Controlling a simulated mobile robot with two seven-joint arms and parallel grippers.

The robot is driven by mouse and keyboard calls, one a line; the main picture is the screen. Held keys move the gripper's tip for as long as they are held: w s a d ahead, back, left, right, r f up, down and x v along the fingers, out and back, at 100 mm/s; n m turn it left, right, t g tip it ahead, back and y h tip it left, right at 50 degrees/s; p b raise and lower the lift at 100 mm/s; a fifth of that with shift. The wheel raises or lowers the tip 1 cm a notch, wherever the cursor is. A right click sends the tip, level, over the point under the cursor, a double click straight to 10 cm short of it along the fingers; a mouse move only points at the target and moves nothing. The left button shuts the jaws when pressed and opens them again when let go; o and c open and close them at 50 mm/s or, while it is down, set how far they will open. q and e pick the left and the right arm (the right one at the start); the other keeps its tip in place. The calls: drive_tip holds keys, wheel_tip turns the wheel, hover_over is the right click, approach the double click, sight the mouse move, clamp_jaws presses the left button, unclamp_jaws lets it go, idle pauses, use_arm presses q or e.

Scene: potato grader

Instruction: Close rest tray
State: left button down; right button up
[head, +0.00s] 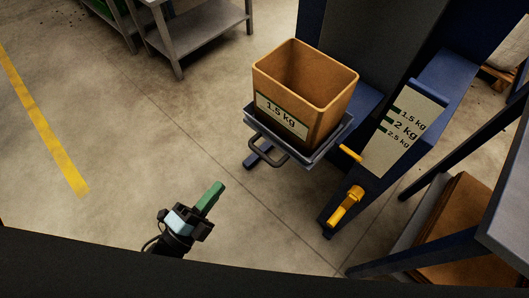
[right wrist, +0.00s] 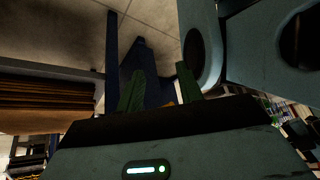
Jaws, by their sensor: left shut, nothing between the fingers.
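The rest tray (head: 330,141) is a dark grey tray with a loop handle (head: 268,153) on its near side. It sticks out from the blue machine in the head view. An orange-brown bin (head: 335,98) labelled 1.5 kg stands upright on it. My left gripper (head: 217,188) is shut and empty, to the left of and nearer than the handle, clear of the tray. My right gripper (right wrist: 160,82) shows only in the right wrist view, its green fingers apart with nothing visible between them. The tray is not clearly seen there.
The blue machine (head: 440,88) carries a panel (head: 405,125) marked 1.5, 2 and 2.5 kg, with a yellow lever (head: 345,207) below. A grey table (head: 505,215) stands at the right, brown sheets (head: 455,225) beneath. A grey bench (head: 205,30) is at the back. The left floor is free.

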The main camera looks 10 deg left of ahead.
use_arm(q)
drive_tip(key=w+d+m+h+b, duration=0.1)
drive_tip(key=m+h, duration=0.1)
drive_tip(key=m, duration=0.1)
approach(270, 133)
drive_tip(key=x, duration=0.5)
drive_tip(key=shift+d+r+b, duration=0.15)
drive_tip(key=shift+b, duration=0.15)
drive_tip(key=shift+w+d+r, duration=0.2)
drive_tip(key=shift+w+d, duration=0.2)
drive_tip(key=shift+w, duration=0.2)
drive_tip(key=shift+w, duration=0.1)
